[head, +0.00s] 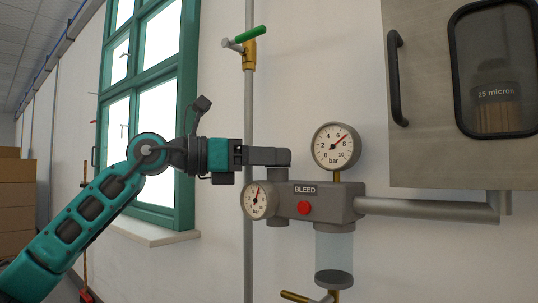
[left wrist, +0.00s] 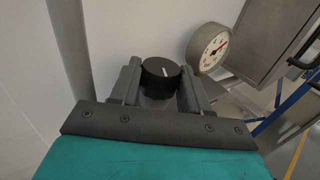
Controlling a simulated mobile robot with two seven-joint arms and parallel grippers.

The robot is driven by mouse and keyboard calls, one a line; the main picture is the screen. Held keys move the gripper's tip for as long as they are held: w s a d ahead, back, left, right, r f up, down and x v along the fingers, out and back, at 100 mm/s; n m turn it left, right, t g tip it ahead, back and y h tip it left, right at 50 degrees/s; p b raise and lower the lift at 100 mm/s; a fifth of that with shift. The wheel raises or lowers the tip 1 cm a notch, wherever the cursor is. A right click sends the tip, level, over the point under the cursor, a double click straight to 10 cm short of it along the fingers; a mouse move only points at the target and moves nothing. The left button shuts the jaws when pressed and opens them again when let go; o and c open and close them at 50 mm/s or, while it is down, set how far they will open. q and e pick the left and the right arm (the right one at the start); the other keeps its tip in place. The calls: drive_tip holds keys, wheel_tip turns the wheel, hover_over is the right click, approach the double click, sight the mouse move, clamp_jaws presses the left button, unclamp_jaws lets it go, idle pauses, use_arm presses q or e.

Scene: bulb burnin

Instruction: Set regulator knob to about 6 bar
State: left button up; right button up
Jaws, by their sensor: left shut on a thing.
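My left gripper (head: 268,156) reaches in from the left at the regulator and is shut on the regulator knob. In the left wrist view the black round knob (left wrist: 161,72) with a white mark sits between the two fingers. In the head view the finger mostly hides the knob. My right gripper is not in view.
A smaller bar gauge (head: 258,200) and a red button (head: 304,208) under a BLEED label are on the body. A clear bowl (head: 334,254) hangs below. A vertical pipe (head: 249,120) with a green-handled valve (head: 250,35) runs behind my gripper. A metal cabinet (head: 425,150) is at right.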

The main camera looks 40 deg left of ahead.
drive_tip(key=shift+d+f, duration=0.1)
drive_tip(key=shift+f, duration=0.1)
use_arm(q)
drive_tip(key=o, duration=1.1)
drive_tip(key=shift+c, duration=0.2)
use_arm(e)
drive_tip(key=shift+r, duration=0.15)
use_arm(q)
drive_tip(key=shift+a, duration=0.1)
drive_tip(key=shift+s+a, duration=0.25)
drive_tip(key=shift+s, duration=0.1)
drive_tip(key=b+v, duration=0.5)
drive_tip(key=v, duration=0.7)
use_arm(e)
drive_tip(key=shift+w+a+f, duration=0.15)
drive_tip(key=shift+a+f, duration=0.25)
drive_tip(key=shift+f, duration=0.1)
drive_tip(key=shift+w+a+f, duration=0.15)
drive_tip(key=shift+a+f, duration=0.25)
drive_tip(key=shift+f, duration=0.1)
